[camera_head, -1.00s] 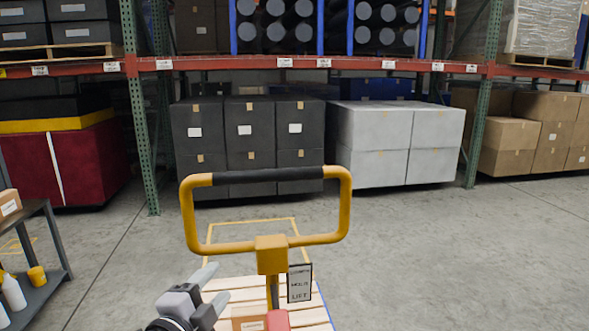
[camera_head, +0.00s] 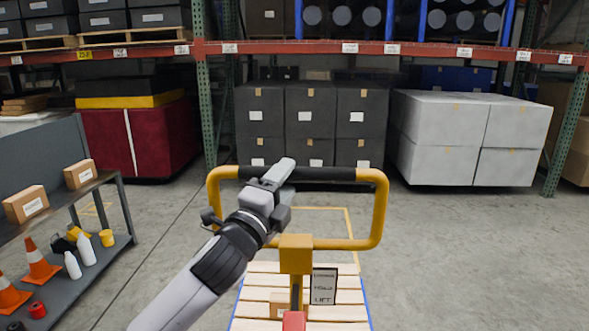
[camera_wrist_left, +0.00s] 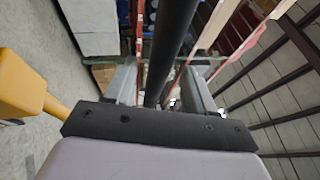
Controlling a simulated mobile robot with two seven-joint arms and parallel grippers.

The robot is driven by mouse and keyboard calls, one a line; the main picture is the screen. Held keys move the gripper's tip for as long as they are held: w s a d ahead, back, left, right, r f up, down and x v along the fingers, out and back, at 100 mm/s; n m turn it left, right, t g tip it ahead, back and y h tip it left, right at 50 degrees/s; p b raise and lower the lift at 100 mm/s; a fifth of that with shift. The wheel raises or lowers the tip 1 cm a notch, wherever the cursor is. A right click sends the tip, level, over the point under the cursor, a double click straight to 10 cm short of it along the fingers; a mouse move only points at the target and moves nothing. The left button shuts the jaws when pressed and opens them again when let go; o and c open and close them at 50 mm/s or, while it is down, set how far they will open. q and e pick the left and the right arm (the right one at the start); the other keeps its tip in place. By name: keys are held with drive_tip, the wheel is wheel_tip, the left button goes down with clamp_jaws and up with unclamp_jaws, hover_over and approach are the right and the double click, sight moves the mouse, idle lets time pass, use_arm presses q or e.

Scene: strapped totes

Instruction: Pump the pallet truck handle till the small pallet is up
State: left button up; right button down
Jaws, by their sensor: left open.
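The pallet truck handle (camera_head: 375,215) is a yellow loop with a black grip bar (camera_head: 330,173) across its top, standing upright in front of me. My left gripper (camera_head: 280,175) is at the left part of the grip bar. In the left wrist view the black bar (camera_wrist_left: 172,45) runs between the fingers of my left gripper (camera_wrist_left: 163,85), which stand apart with gaps beside the bar. The small pallet (camera_head: 345,312) has pale slats and blue edges and lies below the handle; its height above the floor cannot be told. My right gripper is out of view.
A sign reading LIFT (camera_head: 323,286) hangs beside the handle's post. A cart (camera_head: 125,190) with boxes, bottles and cones stands at the left. Racks (camera_head: 300,47) with dark and grey cartons stand behind. The floor on the right is clear.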

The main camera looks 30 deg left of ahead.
sight(292, 173)
use_arm(q)
drive_tip(key=shift+p+x, duration=0.35)
drive_tip(key=shift+x, duration=1.5)
clamp_jaws()
